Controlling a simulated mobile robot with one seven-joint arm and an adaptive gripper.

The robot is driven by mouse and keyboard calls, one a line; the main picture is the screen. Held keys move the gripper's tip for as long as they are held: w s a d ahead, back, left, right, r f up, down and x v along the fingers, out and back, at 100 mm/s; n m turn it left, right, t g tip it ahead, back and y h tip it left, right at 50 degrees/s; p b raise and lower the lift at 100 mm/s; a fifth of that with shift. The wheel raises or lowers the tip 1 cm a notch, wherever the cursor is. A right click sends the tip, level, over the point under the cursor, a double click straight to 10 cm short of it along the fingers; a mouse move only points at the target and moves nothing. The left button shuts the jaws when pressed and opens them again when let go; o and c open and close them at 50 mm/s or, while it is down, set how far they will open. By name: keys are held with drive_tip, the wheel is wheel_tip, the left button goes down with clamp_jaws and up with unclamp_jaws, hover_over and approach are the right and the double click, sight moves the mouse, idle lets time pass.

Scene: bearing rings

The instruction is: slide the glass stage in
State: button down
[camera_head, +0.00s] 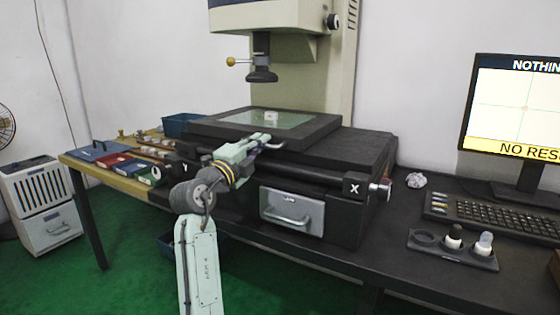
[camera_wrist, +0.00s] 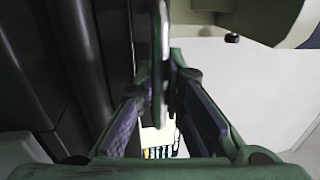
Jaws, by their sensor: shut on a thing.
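The glass stage (camera_head: 215,128) is a dark frame around a pale green glass pane, on top of the measuring machine. A small whitish part (camera_head: 270,116) lies on the glass. A thin bar handle (camera_head: 277,147) is at the front of the stage. My gripper (camera_head: 262,142) is at this handle and shut on it. In the wrist view, the fingers of my gripper (camera_wrist: 160,100) stand on either side of the thin handle (camera_wrist: 157,50). The exact finger contact is hard to make out there.
The machine's lens head (camera_head: 262,72) hangs above the stage. A knob marked X (camera_head: 380,190) is at the right and a grey drawer front (camera_head: 292,210) is below. A monitor (camera_head: 515,110), keyboard (camera_head: 495,212) and bottle holder (camera_head: 452,250) stand on the right. Boxes and tools lie on the left bench.

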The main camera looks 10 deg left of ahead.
drive_tip(key=shift+w+a+b, duration=0.2)
drive_tip(key=shift+a, duration=0.5)
drive_tip(key=shift+w+a+b, duration=0.2)
drive_tip(key=shift+a, duration=0.45)
drive_tip(key=c, duration=2)
unclamp_jaws()
drive_tip(key=shift+a, duration=0.1)
drive_tip(key=shift+o, duration=0.2)
drive_tip(key=v, duration=1.2)
drive_tip(key=shift+r, duration=0.1)
